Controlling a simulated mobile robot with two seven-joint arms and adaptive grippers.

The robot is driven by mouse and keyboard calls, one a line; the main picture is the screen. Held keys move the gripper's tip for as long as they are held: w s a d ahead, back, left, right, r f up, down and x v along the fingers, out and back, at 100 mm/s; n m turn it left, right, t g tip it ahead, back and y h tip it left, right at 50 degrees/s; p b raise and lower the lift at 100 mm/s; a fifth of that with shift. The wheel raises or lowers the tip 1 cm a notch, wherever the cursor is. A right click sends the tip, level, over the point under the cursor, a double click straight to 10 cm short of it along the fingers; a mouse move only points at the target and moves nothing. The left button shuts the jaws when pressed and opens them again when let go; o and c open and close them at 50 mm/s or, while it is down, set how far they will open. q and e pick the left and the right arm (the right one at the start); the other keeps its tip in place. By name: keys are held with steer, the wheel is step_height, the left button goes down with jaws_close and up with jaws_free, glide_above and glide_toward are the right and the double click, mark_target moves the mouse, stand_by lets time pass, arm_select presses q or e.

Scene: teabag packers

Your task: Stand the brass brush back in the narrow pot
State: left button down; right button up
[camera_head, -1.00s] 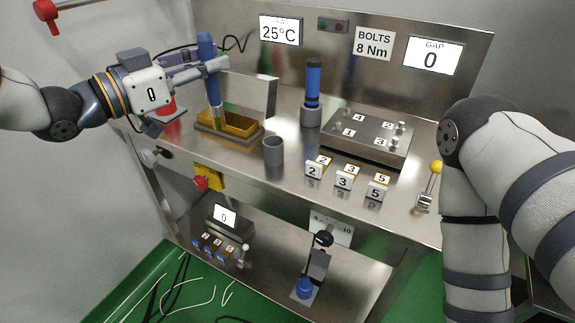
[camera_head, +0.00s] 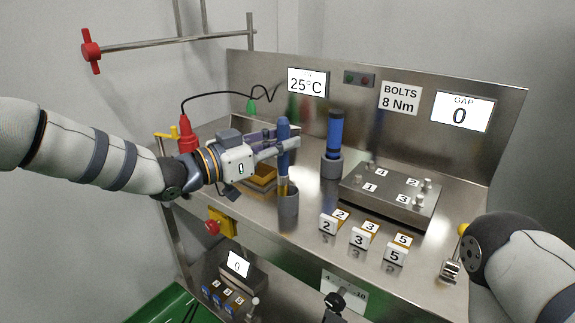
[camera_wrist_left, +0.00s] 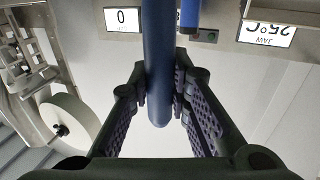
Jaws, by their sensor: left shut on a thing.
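The brush has a blue handle (camera_head: 283,158) and a brass-coloured lower part. My left gripper (camera_head: 286,146) is shut around the upper handle and holds the brush upright. The handle also runs between the fingers in the left wrist view (camera_wrist_left: 158,70). The narrow pot (camera_head: 288,205) is a grey cup near the front of the bench. The brush's lower end meets the pot's mouth, and its tip is hidden; I cannot tell how deep it sits. My right arm shows at the right edge, but its gripper is out of view.
A blue-handled tool (camera_head: 334,128) stands in a grey holder (camera_head: 331,166) to the right. A bolted plate (camera_head: 385,203) and several numbered blocks (camera_head: 363,236) are further right.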

mark_target(288, 161)
arm_select(q)
steer(key=f, duration=0.2)
steer(key=f+b, duration=0.1)
steer(key=w+d+f+b, duration=0.1)
steer(key=f, duration=0.1)
steer(key=shift+f, duration=0.3)
steer(key=shift+r, duration=0.4)
steer(key=shift+f, duration=0.15)
steer(key=c, duration=1.5)
jaws_free()
arm_select(e)
steer(key=shift+s+f+g, duration=0.4)
steer(key=shift+s+f, duration=0.7)
steer(key=shift+f, duration=0.1)
